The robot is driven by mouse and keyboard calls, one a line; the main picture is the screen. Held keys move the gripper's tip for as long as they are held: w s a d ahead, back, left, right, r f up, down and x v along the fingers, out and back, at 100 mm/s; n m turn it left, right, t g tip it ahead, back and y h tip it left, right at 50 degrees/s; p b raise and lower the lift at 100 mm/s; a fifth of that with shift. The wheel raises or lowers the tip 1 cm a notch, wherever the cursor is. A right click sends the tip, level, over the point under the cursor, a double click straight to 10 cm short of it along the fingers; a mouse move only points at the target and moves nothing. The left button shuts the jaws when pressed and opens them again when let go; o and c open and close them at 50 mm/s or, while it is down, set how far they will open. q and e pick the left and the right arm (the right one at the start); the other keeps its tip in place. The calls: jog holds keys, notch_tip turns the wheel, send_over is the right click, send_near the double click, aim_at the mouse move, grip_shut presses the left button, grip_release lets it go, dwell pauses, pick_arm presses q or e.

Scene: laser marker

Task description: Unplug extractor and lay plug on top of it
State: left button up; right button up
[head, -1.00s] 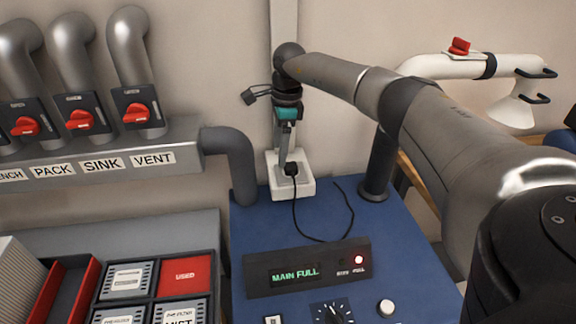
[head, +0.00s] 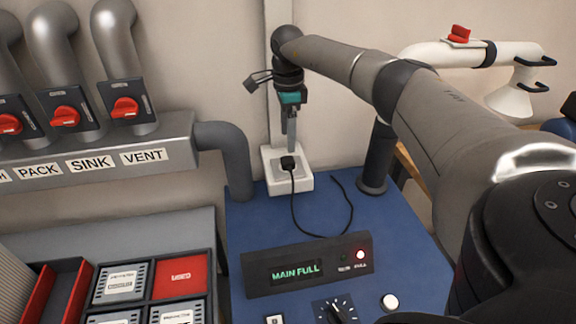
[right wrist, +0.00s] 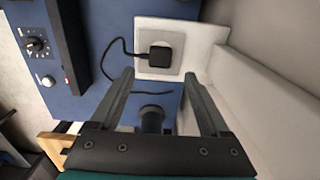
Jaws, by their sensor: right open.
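The black plug (head: 288,162) sits in the white wall socket (head: 302,183) at the back of the blue extractor (head: 390,229). Its black cord loops over the blue top. My right gripper (head: 291,145) points down just above the plug in the head view. In the right wrist view the right gripper (right wrist: 161,88) is open, its two fingers apart and empty. The plug (right wrist: 160,54) shows there beyond the fingertips, toward the top, with no finger touching it. My left gripper is not in view.
The extractor's front panel (head: 308,264) reads MAIN FULL beside a lit red lamp. A grey pipe (head: 226,155) stands left of the socket and a dark post (head: 376,165) right. A filter tray (head: 212,269) lies left. The blue top's middle is clear apart from cord.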

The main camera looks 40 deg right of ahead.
aim_at(289, 161)
notch_tip(289, 161, down, 6)
jog(key=b, duration=0.4)
jog(key=shift+f, duration=0.75)
jog(key=shift+s, duration=0.1)
jog(key=shift+s+a+f+p, duration=0.1)
jog(key=shift+s+a+p, duration=0.05)
jog(key=shift+p, duration=0.2)
jog(key=shift+s, duration=0.1)
dwell(0.6)
grip_shut()
dwell(0.6)
